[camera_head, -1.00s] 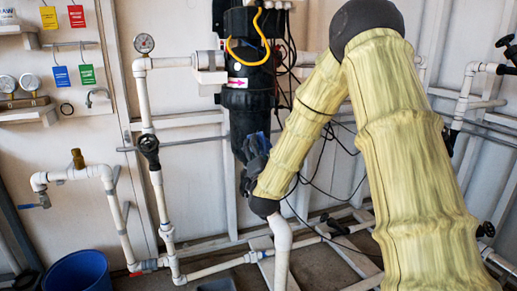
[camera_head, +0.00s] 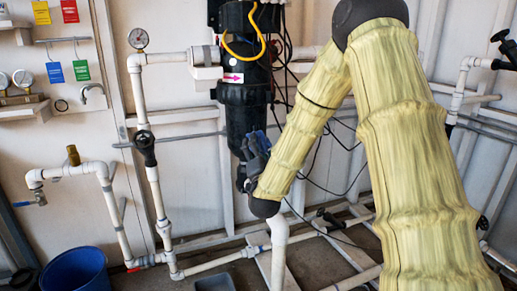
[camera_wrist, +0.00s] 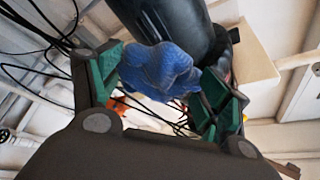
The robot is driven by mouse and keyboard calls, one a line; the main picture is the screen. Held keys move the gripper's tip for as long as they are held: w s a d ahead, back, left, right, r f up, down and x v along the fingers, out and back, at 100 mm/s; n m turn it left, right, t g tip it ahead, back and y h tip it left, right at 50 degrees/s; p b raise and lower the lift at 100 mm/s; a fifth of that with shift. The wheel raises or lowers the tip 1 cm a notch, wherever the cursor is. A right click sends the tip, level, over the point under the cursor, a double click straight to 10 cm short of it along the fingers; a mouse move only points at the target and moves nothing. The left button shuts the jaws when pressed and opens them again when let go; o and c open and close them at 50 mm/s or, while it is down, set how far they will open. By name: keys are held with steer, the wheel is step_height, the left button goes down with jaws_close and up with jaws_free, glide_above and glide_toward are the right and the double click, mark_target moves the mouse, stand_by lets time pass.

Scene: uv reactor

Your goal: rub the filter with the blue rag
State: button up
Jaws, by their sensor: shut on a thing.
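The filter is a black upright cylinder (camera_head: 246,118) on the back wall, with a pink arrow label and a yellow cable at its top. In the wrist view its dark body (camera_wrist: 180,22) fills the upper middle. My gripper (camera_head: 256,146) is at the right side of the filter's lower part. In the wrist view my gripper (camera_wrist: 160,82) is shut on the crumpled blue rag (camera_wrist: 160,68), held between its green-padded fingers. The rag overlaps the filter there; I cannot tell whether they touch. In the head view my gripper mostly hides the rag.
White pipes with a gauge (camera_head: 138,38) and a black valve (camera_head: 145,140) run left of the filter. A blue bucket (camera_head: 76,272) stands at the lower left. Black cables hang behind my arm. Coloured tags (camera_head: 68,70) hang at the left wall.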

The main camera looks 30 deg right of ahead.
stand_by(0.4)
steer(key=shift+w+d+f, duration=0.1)
steer(key=shift+w+d, duration=0.1)
steer(key=shift+w, duration=0.9)
steer(key=shift+w+d+r, duration=0.1)
steer(key=shift+w+d, duration=0.15)
steer(key=shift+w, duration=0.8)
steer(key=shift+w+d+f, duration=0.1)
steer(key=shift+w+d, duration=0.1)
steer(key=shift+w, duration=0.9)
steer(key=shift+w+d, duration=0.25)
steer(key=shift+w, duration=0.75)
steer(key=shift+d, duration=0.1)
steer(key=d, duration=0.2)
steer(key=s+d+p, duration=0.1)
steer(key=shift+d, duration=0.35)
steer(key=shift+w+a, duration=0.1)
steer(key=shift+a, duration=0.05)
steer(key=shift+w+a, duration=0.25)
steer(key=shift+a, duration=0.7)
steer(key=shift+w+a, duration=0.25)
steer(key=shift+a, duration=0.65)
steer(key=shift+r, duration=0.2)
